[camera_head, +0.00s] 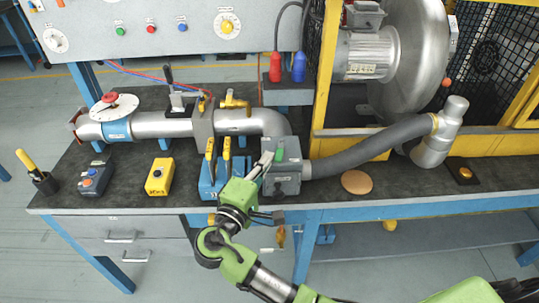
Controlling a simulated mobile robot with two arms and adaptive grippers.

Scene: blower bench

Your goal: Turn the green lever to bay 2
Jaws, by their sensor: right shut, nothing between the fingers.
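A small green handle (279,155), which looks like the green lever, stands up on the grey box (287,182) near the middle of the bench. The grey hose joins this box on its right side. My right gripper (264,161) reaches in from the lower right. Its fingers are shut and empty, just left of the green handle and over the box's left edge. I cannot tell whether they touch the handle. My wrist and fingers hide part of the box's left side. Bay markings are not readable. My left gripper is not in view.
Close on the left is a blue block (206,188) with yellow-handled levers (227,150). A metal pipe (160,125) runs behind. The grey hose (370,149) leads right to the metal nozzle (436,140). A tan disc (356,182) lies on the bench, with clear bench around it.

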